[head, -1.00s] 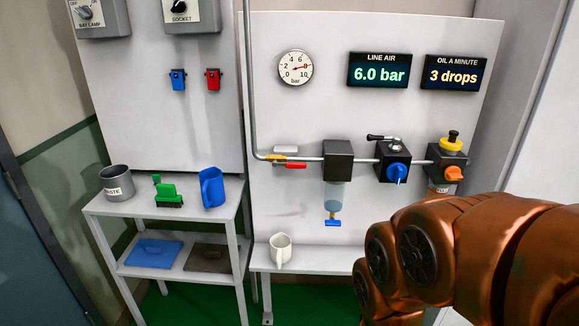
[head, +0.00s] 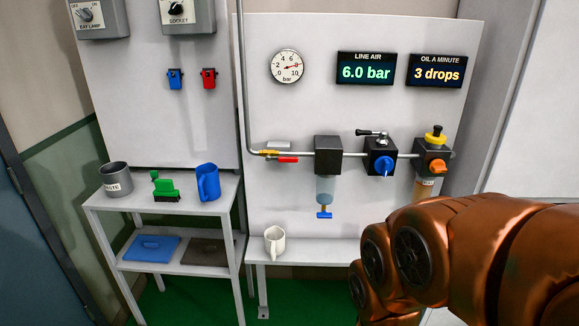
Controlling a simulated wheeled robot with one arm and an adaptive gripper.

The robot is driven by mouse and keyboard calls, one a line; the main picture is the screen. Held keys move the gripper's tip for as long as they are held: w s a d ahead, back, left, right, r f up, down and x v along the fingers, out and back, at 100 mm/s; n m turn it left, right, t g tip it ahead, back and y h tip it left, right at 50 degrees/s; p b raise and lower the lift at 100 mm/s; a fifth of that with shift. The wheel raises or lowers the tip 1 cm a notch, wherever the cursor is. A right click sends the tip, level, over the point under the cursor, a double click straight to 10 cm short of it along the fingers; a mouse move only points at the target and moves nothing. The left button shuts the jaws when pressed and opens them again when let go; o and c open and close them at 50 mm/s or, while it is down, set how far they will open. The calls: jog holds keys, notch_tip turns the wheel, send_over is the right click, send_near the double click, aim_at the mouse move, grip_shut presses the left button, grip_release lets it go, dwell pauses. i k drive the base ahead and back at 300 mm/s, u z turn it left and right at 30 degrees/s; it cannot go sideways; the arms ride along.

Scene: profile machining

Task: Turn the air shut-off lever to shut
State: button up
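A red lever (head: 288,159) sits on the air pipe at the left of the wall panel, beside a yellow fitting (head: 268,153). The lever lies roughly along the pipe, pointing right. A small grey plate (head: 279,145) is just above it, with no readable text. The line air display (head: 366,72) reads 6.0 bar, and the round gauge (head: 287,66) has its needle to the right. My copper-coloured arm fills the lower right, well apart from the lever. My gripper is outside the picture.
Right of the lever are a filter block (head: 328,156) with a clear bowl, a regulator (head: 381,155) with a blue knob, and a yellow-capped oiler (head: 433,155). A white mug (head: 274,243) stands on the shelf below. A side rack (head: 228,200) stands left. Space before the lever looks clear.

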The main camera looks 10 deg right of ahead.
aim_at(291, 159)
jog(key=u, duration=0.2)
jog(key=k, duration=0.25)
jog(key=z, duration=0.65)
jog(key=i, duration=0.7)
jog(key=u, duration=2.25)
